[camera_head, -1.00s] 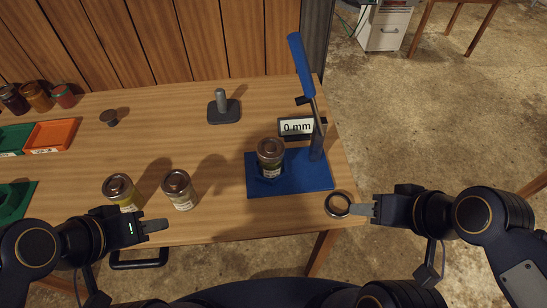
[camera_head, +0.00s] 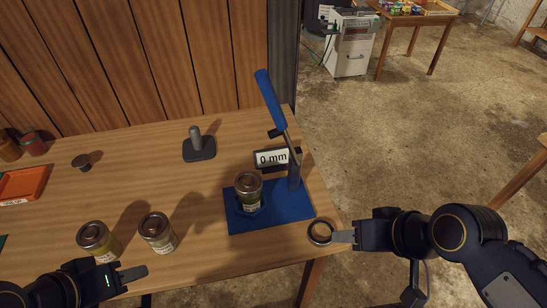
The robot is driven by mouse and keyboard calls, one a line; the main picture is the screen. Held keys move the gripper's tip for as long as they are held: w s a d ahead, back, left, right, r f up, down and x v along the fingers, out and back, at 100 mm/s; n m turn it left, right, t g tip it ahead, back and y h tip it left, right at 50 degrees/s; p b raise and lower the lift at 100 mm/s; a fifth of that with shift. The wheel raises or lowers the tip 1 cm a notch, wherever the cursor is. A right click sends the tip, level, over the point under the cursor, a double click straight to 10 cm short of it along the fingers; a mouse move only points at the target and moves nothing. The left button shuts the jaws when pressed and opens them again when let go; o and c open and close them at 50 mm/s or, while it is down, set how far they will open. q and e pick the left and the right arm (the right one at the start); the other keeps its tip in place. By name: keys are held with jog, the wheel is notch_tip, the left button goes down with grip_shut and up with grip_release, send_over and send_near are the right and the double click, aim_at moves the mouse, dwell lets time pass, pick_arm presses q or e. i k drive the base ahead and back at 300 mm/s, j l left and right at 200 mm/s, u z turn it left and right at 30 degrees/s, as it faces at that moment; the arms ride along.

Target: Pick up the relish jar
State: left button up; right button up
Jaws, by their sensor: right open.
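One jar (camera_head: 95,240) with yellow-green contents stands at the front left. A paler jar (camera_head: 157,232) stands right of it. A third jar (camera_head: 248,190) with greenish contents stands on the blue press base (camera_head: 285,213). My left gripper (camera_head: 134,274) is just in front of the two left jars, apart from them; its jaw opening is hidden by the side-on view. My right gripper (camera_head: 342,237) is open at the table's right front edge, its tip beside a metal ring (camera_head: 320,232).
The press has a raised blue lever (camera_head: 270,98) and a display (camera_head: 272,158) reading 0 mm. A dark weighted stand (camera_head: 199,150) and a small brown knob (camera_head: 81,162) stand farther back. An orange tray (camera_head: 24,184) is at left. Wood between the jars and press is clear.

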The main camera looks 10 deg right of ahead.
aim_at(251, 199)
jog(key=j+u, duration=0.15)
jog(key=u, duration=0.25)
jog(key=j+u, duration=0.1)
jog(key=u, duration=0.3)
jog(key=j+u, duration=0.15)
jog(key=u, duration=0.2)
jog(key=j+u, duration=0.15)
jog(key=u, duration=0.25)
jog(key=l+z, duration=0.15)
jog(key=z, duration=1.85)
jog(key=k+j+u, duration=0.2)
jog(key=j, duration=0.4)
jog(key=j+u, duration=0.15)
jog(key=j, duration=0.4)
